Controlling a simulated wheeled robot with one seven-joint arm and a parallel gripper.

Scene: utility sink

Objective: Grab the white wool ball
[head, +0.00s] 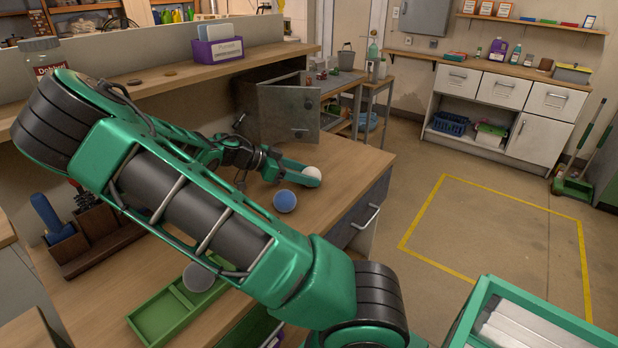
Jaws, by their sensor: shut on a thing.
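The white wool ball (312,173) is at the tip of my gripper (295,172), over the wooden worktop. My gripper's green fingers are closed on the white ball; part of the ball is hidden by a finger. I cannot tell whether the ball touches the worktop. A blue ball (285,201) lies on the worktop just in front of my gripper, seemingly apart from it. A grey ball (199,277) sits by the far end of the green tray, partly hidden by my arm.
The green tray (160,317) stands at the worktop's front. A wooden tool holder (95,235) is at the left. A raised shelf (180,75) with a purple box (218,52) runs behind. A grey metal cabinet (290,110) stands beyond. The worktop's right end is clear.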

